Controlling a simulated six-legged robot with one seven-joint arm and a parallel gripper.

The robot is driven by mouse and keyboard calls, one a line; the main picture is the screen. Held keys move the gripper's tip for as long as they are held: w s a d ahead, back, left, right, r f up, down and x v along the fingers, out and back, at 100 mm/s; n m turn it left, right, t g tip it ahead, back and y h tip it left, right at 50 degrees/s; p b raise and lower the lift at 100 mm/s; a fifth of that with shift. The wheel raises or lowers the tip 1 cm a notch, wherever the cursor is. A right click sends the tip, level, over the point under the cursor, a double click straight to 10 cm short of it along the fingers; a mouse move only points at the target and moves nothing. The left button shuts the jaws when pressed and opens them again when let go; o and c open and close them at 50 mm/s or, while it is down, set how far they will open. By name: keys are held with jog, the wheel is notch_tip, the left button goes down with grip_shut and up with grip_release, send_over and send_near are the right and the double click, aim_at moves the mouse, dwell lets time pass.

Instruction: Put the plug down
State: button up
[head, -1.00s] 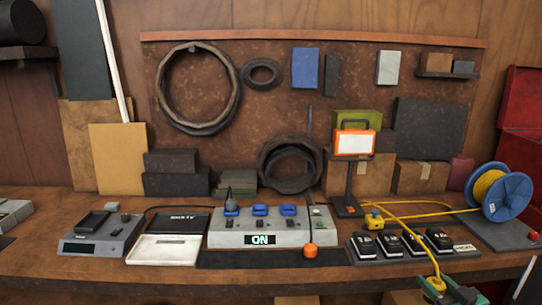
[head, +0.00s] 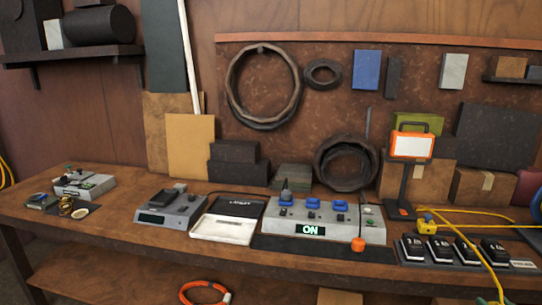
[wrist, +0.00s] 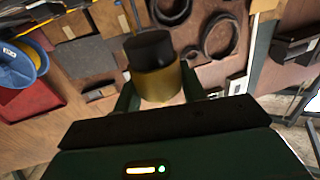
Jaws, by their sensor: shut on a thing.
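My gripper (wrist: 160,88) is shut on a yellow plug (wrist: 157,84) with a black end, seen large in the wrist view. A green finger presses on each side of it. The plug is held clear of the bench, with the bench and pegboard behind it. A yellow cable (head: 487,268) runs down to the bottom right corner there, where a bit of yellow shows at the edge.
The wooden bench (head: 100,218) carries a grey power box (head: 324,232) reading ON, a yellow connector (head: 428,226), black packs (head: 440,250), a lamp (head: 412,146) and a scale-like box (head: 170,208). A blue cable reel (wrist: 18,66) shows in the wrist view. Bare bench lies along the front left.

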jog(key=w+a+f+y, duration=0.1)
jog(key=w+a+f, duration=0.2)
jog(key=w+a, duration=0.55)
jog(key=w+a+f, duration=0.4)
jog(key=w+a, duration=0.1)
jog(key=w, duration=0.6)
jog(key=w+a+f, duration=0.3)
jog(key=a+f, duration=0.3)
jog(key=a, duration=0.6)
jog(key=w+a+f, duration=0.3)
jog(key=a+f, duration=0.4)
jog(key=a, duration=0.6)
jog(key=shift+w+n, duration=0.2)
jog(key=shift+n, duration=0.1)
jog(key=shift+d, duration=0.1)
